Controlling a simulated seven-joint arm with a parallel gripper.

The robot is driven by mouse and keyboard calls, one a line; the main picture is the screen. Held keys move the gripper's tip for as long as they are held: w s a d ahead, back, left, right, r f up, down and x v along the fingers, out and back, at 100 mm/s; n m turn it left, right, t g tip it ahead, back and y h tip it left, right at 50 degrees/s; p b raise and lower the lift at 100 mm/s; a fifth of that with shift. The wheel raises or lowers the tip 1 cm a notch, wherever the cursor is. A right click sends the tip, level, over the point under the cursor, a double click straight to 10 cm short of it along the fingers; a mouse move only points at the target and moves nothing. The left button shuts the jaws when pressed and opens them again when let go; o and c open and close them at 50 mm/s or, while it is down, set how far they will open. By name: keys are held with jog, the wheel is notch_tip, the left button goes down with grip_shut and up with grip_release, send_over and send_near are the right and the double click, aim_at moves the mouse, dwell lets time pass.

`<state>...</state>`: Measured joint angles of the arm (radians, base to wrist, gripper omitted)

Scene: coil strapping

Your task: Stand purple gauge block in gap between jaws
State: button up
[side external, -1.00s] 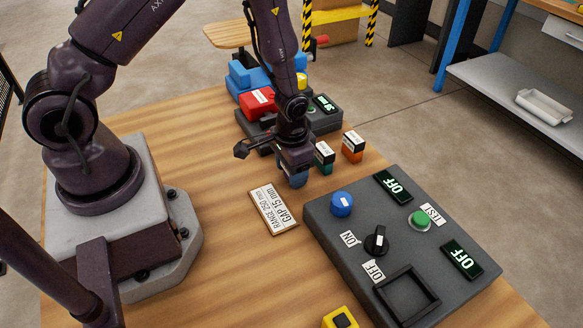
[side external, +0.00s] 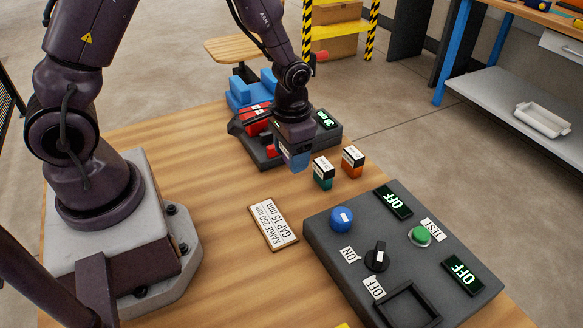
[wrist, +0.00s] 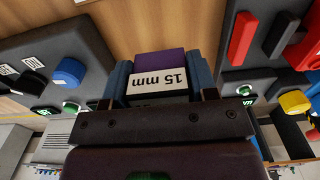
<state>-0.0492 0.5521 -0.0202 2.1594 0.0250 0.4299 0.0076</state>
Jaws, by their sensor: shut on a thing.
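My gripper (side external: 294,163) is shut on the purple gauge block (wrist: 160,64), which carries a white "15 mm" label. In the wrist view the block sits between the two blue fingers. In the side view the gripper points down above the wooden table, in front of the dark vise-like device. Red jaw parts (side external: 257,117) of that device show there, partly hidden by my wrist. In the wrist view red bars (wrist: 241,38) show at the right, apart from the block. I cannot clearly tell the gap between the jaws.
A teal block (side external: 323,174) and an orange block (side external: 352,161) stand right of my gripper. A grey control panel (side external: 325,228) with knobs and OFF displays lies at the front right. A plate (side external: 273,226) reads "RANGE 250 mm, GAP 15 mm".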

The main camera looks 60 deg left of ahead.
jog(key=w+a+r+m, duration=0.1)
jog(key=a+m, duration=0.5)
jog(key=m, duration=0.3)
jog(key=w+a+r+m, duration=0.2)
jog(key=a+m, duration=0.5)
jog(key=m, duration=0.2)
jog(key=shift+a, duration=0.25)
